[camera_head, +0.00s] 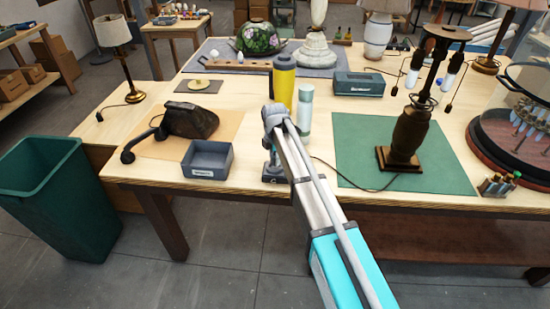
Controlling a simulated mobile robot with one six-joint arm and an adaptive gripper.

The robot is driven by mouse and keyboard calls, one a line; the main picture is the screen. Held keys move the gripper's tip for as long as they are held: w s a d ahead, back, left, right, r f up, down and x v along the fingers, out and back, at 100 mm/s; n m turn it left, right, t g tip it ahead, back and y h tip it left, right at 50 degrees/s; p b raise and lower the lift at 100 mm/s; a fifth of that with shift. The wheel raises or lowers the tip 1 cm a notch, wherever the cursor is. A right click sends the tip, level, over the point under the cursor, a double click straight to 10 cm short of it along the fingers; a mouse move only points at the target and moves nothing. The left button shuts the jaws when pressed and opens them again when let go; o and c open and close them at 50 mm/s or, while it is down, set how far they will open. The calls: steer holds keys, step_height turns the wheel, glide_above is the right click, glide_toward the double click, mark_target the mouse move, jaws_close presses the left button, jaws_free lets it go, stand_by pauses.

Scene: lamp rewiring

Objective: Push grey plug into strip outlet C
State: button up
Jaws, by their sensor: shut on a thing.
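My gripper (271,164) points down at the front edge of the workbench, small and partly covered by my own arm. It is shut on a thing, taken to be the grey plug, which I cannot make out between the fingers. A dark grey block (275,179), apparently the outlet strip, sits right under the fingertips. Its outlets and letters are too small to read. A dark cord (345,179) runs from the brown lamp (408,135) on the green mat (450,170) and passes behind my arm. Whether the plug touches an outlet cannot be told.
A grey open bin (207,160) stands left of the gripper. A yellow bottle (283,80) and a pale green bottle (305,110) stand close behind it. A glass dome (525,110) is at right.

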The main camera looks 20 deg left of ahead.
steer(key=shift+f+b, duration=0.5)
steer(key=shift+f, duration=0.15)
steer(key=shift+f+b, duration=0.5)
stand_by(1.0)
steer(key=o, duration=1.2)
steer(key=shift+s, duration=0.1)
step_height(320, 180, up, 7)
steer(key=p, duration=0.7)
stand_by(0.6)
